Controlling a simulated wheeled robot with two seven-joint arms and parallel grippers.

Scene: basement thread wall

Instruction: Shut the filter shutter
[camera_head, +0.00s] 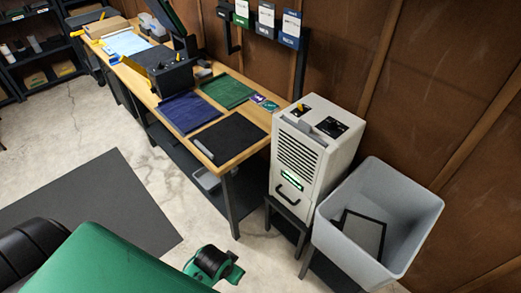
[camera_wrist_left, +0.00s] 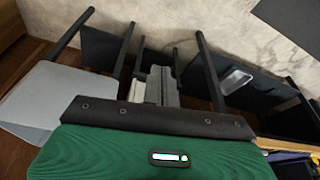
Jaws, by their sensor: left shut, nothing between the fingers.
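The white filter machine (camera_head: 312,150) stands upright on a dark stand at the right end of the workbench. Its front has a slatted grille (camera_head: 299,157), a small green lit display (camera_head: 292,179) and a dark handle (camera_head: 289,184). I cannot tell which part is the shutter, or its position. My left arm comes in from the lower left, with its green wrist in front of and below the machine. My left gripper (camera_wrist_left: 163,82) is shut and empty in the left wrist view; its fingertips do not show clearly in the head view. My right gripper is not in view.
A grey bin (camera_head: 335,225) with a dark framed panel (camera_head: 362,236) inside stands right of the machine. The workbench (camera_head: 252,142) holds blue, green and black mats. Bench legs and a lower shelf stand left of the machine.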

